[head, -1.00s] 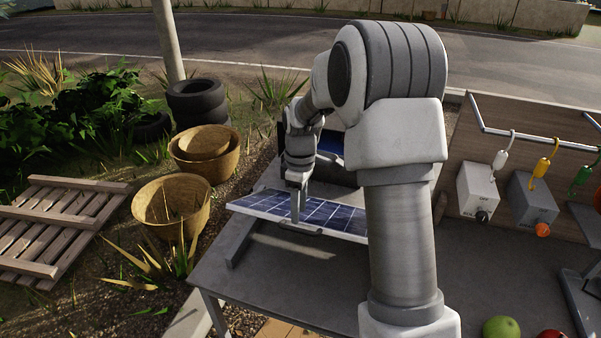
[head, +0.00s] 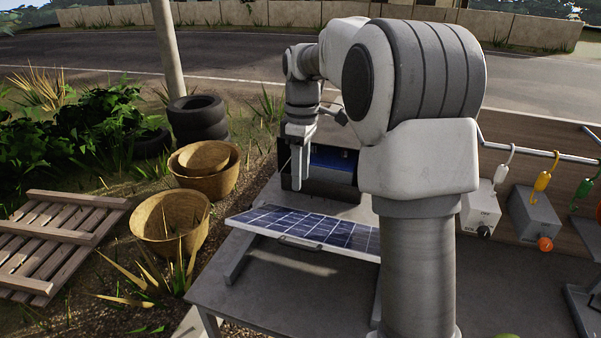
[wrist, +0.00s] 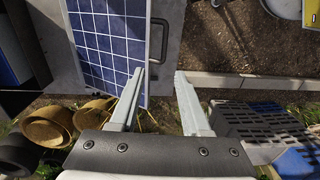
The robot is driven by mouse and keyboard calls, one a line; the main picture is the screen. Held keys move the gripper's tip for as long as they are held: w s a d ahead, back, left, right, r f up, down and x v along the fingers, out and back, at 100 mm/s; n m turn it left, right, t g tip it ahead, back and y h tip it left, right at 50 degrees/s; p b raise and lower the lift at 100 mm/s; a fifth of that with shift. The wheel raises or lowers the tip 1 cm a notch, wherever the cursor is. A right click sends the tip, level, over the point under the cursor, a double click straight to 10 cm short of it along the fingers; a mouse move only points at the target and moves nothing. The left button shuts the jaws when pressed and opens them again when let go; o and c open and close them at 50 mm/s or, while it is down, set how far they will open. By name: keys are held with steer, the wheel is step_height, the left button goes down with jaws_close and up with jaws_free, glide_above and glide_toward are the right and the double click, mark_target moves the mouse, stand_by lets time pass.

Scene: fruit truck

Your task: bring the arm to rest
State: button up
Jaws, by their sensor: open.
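My gripper (head: 299,165) hangs pointing down above the far left part of the table, in front of the black box with the blue front. In the wrist view my gripper (wrist: 159,75) shows two fingers spread apart with nothing between them. The blue solar panel (head: 305,228) lies tilted on its stand on the table, below and nearer than the gripper. In the wrist view the solar panel (wrist: 108,40) is left of the fingers, its handle beside it. The fingers look clear of the panel.
A black box with a blue battery (head: 333,167) stands behind the panel. Switch boxes (head: 535,217) stand along the right. Woven baskets (head: 170,222), tires (head: 197,118) and a wooden pallet (head: 55,240) are on the ground at left. The table's near middle (head: 290,285) is clear.

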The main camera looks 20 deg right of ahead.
steer(key=s+a+r+m+t+b, duration=0.1)
steer(key=s+a+r+m+t, duration=0.15)
steer(key=s, duration=0.45)
steer(key=s+a+r+m+t, duration=0.1)
steer(key=s+r+m, duration=0.2)
steer(key=s, duration=0.4)
steer(key=s+f+m+t, duration=0.2)
steer(key=s+f+m, duration=0.2)
steer(key=s, duration=0.8)
steer(key=shift+s+a+m+t+b, duration=0.35)
steer(key=shift+a+m+b, duration=0.1)
steer(key=shift+m, duration=0.1)
steer(key=shift+d+f, duration=0.1)
steer(key=shift+d, duration=0.05)
